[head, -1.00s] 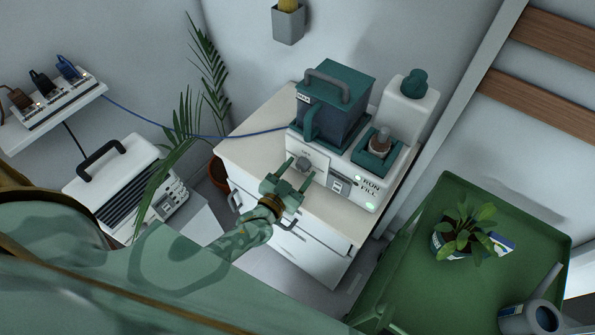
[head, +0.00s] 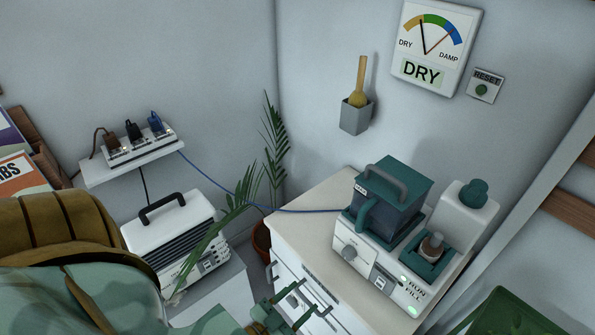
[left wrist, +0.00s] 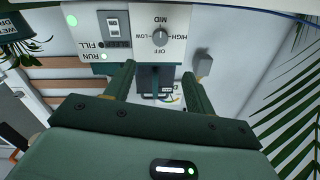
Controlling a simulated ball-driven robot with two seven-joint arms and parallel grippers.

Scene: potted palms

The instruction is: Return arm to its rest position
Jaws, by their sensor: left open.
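My left gripper (head: 313,298) is low in the head view, in front of the white cabinet. Its two fingers are spread and nothing is between them. It stands apart from the white-and-teal machine (head: 352,268) on the cabinet top. In the left wrist view the open fingers (left wrist: 158,72) point towards the machine's front panel, which appears upside down. The panel has a dial (left wrist: 160,37) marked OFF, LOW, MID and HIGH, and a rocker switch (left wrist: 115,27). My right gripper is not in view.
The white cabinet (head: 297,228) stands below the machine. A potted palm (head: 262,238) is left of it. A white heater-like box (head: 172,232) and a shelf with a power strip (head: 140,150) are further left. A wall gauge (head: 436,45) reads DRY. A blue cable runs to the machine.

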